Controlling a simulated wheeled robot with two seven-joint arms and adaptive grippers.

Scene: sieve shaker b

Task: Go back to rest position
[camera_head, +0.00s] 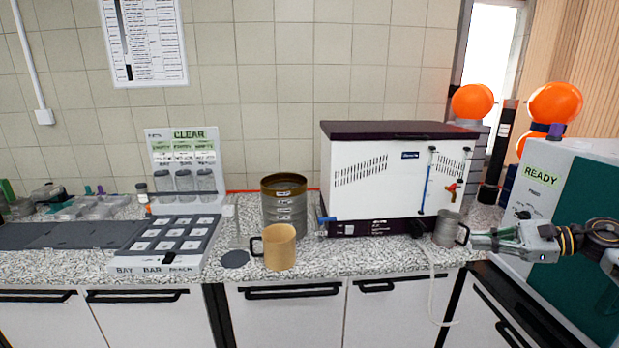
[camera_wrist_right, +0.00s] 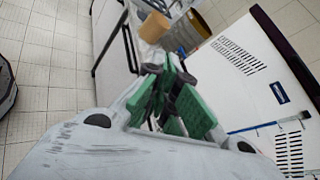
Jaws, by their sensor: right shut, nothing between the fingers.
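My right gripper (camera_head: 476,241) comes in from the right in the head view. It is shut and empty, its tip close to the handle of a grey metal mug (camera_head: 445,229); I cannot tell whether they touch. In the wrist view the right gripper (camera_wrist_right: 170,72) shows its green pads and dark fingertips drawn together. My left gripper is not in view. A tan mug (camera_head: 280,247) stands at the counter's front, left of centre, and also shows in the wrist view (camera_wrist_right: 154,28) beyond the fingertips.
A white box machine with a dark lid (camera_head: 395,130) stands behind the grey mug. A sieve stack (camera_head: 284,205) is left of it. A keypad panel (camera_head: 172,236) sits further left. A white and green unit reading READY (camera_head: 541,172) stands right, beside my right arm.

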